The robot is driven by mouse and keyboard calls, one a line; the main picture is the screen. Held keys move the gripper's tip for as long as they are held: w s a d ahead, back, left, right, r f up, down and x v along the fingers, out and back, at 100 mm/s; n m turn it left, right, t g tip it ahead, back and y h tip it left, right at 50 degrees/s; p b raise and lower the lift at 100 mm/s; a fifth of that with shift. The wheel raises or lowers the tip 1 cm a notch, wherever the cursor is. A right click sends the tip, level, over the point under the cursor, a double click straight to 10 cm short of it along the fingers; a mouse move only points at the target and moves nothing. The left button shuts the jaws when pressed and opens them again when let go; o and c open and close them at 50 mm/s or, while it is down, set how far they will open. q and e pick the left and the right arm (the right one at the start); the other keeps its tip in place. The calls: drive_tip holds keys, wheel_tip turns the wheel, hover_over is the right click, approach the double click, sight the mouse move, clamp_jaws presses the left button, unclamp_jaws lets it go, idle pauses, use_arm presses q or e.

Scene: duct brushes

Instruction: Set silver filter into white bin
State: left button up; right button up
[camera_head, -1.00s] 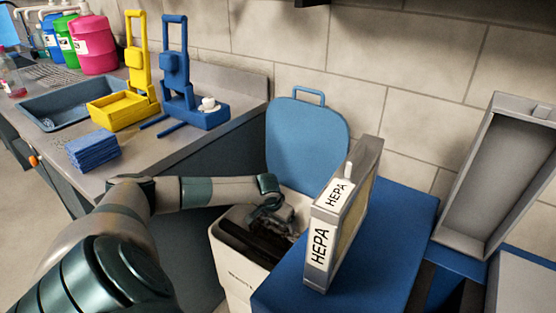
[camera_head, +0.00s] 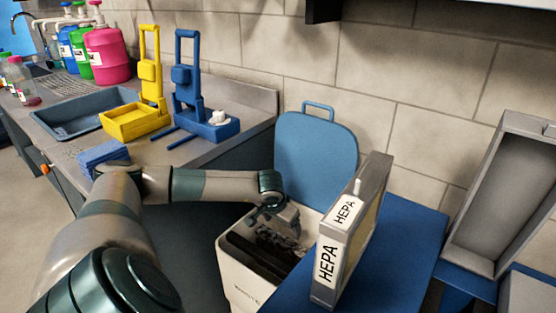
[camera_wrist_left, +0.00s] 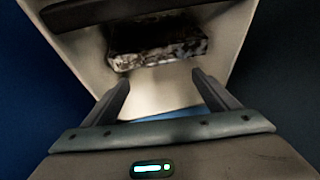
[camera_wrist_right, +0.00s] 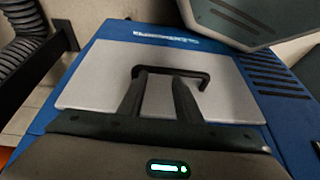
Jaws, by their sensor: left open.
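The white bin (camera_head: 238,278) stands beside the blue unit, its top open. A mottled silver-grey filter block (camera_wrist_left: 160,55) lies inside the bin's mouth in the left wrist view; it partly shows below my gripper in the head view (camera_head: 278,240). My left gripper (camera_head: 280,218) is over the bin, its fingers (camera_wrist_left: 160,92) apart with nothing between them, clear of the block. My right gripper (camera_wrist_right: 160,82) is in its own wrist view only. Its fingers are apart in front of a black handle (camera_wrist_right: 170,70) on a grey panel; contact is unclear.
A HEPA-labelled filter (camera_head: 345,235) stands upright on the blue unit (camera_head: 410,225), right beside the bin. A blue lid or panel (camera_head: 315,155) stands behind the bin. The counter at left holds yellow (camera_head: 133,121) and blue (camera_head: 207,125) wringers and blue cloths (camera_head: 102,157).

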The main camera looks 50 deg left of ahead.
use_arm(q)
drive_tip(key=v, duration=0.8)
drive_tip(key=shift+r, duration=0.25)
use_arm(e)
drive_tip(key=shift+w+d, duration=0.1)
drive_tip(key=shift+w, duration=0.15)
use_arm(q)
drive_tip(key=shift+s, duration=0.1)
use_arm(e)
drive_tip(key=shift+s, duration=0.2)
use_arm(q)
drive_tip(key=shift+r+p, duration=1.35)
drive_tip(key=shift+r, duration=1.15)
use_arm(e)
drive_tip(key=shift+w+r, duration=0.1)
drive_tip(key=shift+r, duration=1.25)
use_arm(q)
drive_tip(key=shift+s+d, duration=0.1)
drive_tip(key=shift+d, duration=0.05)
